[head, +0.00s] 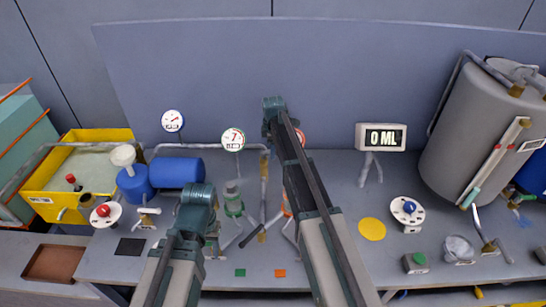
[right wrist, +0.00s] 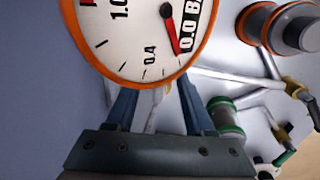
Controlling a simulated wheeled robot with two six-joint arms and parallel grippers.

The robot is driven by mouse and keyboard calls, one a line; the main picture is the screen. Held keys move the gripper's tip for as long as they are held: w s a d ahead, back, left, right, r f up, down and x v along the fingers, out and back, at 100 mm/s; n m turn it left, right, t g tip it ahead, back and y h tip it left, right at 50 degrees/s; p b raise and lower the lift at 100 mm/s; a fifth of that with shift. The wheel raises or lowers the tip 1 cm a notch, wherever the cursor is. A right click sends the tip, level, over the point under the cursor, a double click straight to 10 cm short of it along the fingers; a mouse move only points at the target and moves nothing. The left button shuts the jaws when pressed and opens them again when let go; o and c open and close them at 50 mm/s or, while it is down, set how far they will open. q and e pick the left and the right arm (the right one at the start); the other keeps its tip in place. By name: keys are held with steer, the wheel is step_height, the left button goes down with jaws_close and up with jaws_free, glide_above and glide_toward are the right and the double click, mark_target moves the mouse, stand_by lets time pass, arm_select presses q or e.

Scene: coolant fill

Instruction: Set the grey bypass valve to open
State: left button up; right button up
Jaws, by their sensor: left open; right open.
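A dark lever handle (head: 252,236) sits low on the pipework left of my right arm in the head view. I take it as the likely bypass valve handle, but cannot tell its colour for sure or its setting. In the right wrist view a dark lever (right wrist: 284,156) shows at the lower right, beside the green-banded cylinder (right wrist: 226,116). My right gripper (head: 273,106) is high in front of the back panel, open and empty; in its wrist view (right wrist: 155,98) a gauge covers the fingertips. My left gripper (head: 197,196) is low, left of the pipework, its fingers unclear.
A green-rimmed gauge (head: 233,139) and blue tank (head: 178,172) stand left. A display (head: 382,137) reads 0 ML. A large grey tank (head: 465,130) stands right.

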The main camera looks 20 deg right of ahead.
steer(key=shift+f, duration=0.4)
arm_select(q)
steer(key=shift+f, duration=0.3)
arm_select(e)
steer(key=shift+r, duration=0.1)
jaws_close()
steer(key=shift+s+a+m+g+h, duration=0.4)
steer(key=shift+a+m, duration=0.45)
steer(key=shift+m, duration=2.1)
steer(key=shift+s+a+m+g+h, duration=0.2)
steer(key=shift+a+m+g, duration=0.5)
steer(key=shift+m, duration=2.3)
steer(key=shift+s+a+m+g+h, duration=0.3)
steer(key=shift+a+m, duration=0.65)
steer(key=shift+m, duration=2)
